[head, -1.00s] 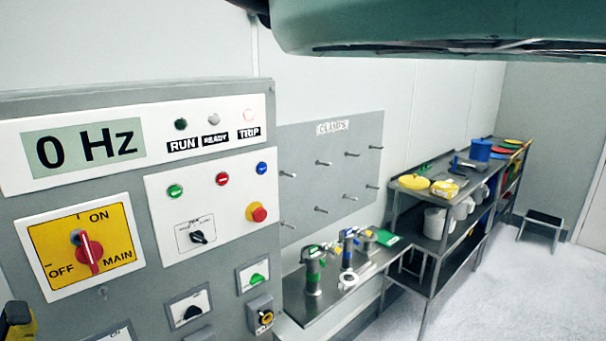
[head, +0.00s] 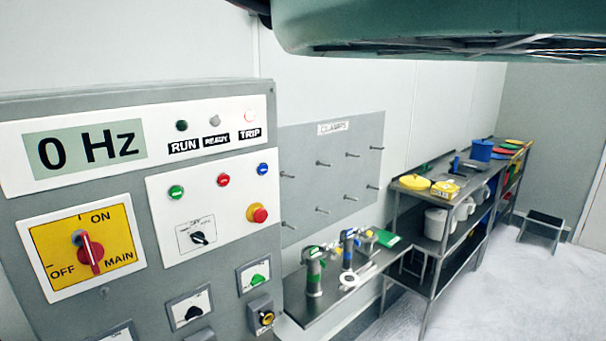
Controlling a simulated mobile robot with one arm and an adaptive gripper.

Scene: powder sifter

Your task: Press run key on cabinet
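The grey control cabinet (head: 130,192) fills the left of the head view. Its display (head: 85,147) reads 0 Hz. A green push button (head: 176,192) sits on the white panel, with a red button (head: 223,180) and a blue button (head: 262,169) to its right; no label readable by me marks the green one. The RUN lamp (head: 182,126) is dark green and looks unlit; the TRIP lamp (head: 249,116) glows pale pink. My gripper is not in view, so its distance from the buttons and its opening cannot be told.
The panel also has a red emergency stop (head: 257,214), a black selector (head: 199,238) and the red MAIN switch (head: 89,252). A clamp board (head: 333,170), a bench with clamps and steel shelves (head: 412,212) stand to the right.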

